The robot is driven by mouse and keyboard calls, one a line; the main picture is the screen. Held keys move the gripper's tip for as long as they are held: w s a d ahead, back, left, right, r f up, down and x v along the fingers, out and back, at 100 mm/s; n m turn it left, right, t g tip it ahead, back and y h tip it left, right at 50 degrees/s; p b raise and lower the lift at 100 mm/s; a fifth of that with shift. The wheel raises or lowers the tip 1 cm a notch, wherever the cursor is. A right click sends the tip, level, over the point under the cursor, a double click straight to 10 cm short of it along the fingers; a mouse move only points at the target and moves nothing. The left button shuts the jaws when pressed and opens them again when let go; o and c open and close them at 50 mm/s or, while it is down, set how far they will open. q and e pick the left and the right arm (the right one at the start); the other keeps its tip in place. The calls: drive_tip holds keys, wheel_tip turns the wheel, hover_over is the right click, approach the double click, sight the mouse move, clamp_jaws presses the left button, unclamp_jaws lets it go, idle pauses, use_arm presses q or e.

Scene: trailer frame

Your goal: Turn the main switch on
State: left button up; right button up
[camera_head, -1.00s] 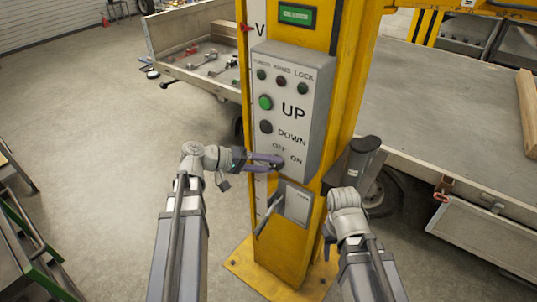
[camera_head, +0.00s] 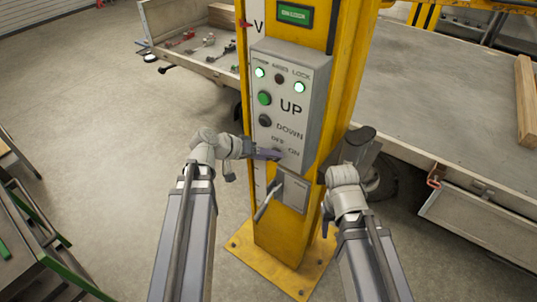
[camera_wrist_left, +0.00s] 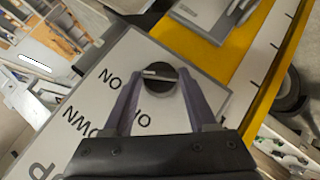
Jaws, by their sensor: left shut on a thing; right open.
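The main switch is a black round knob (camera_wrist_left: 160,82) between the OFF and ON labels, low on the grey control box (camera_head: 318,95). In the left wrist view its pale pointer line lies toward the ON label. My left gripper (camera_head: 270,154) is at the knob, its two purple fingers on either side, shut on it; it also shows in the left wrist view (camera_wrist_left: 160,98). In the head view the fingers mostly hide the knob. Two lamps on the box, top left (camera_head: 260,72) and top right (camera_head: 299,87), glow. My right gripper (camera_head: 328,222) is apart from the box, largely hidden by its wrist.
The box is on a yellow post (camera_head: 280,235) with a wide base plate. A grey lever (camera_head: 266,203) sticks out below the box. The green UP button (camera_head: 264,98) and black DOWN button (camera_head: 265,121) are above the knob. A trailer bed (camera_head: 440,110) stands behind.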

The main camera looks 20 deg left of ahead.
use_arm(q)
drive_tip(key=o, duration=1.3)
drive_tip(key=p+v, duration=0.4)
drive_tip(key=v, duration=0.4)
drive_tip(key=shift+w, duration=0.1)
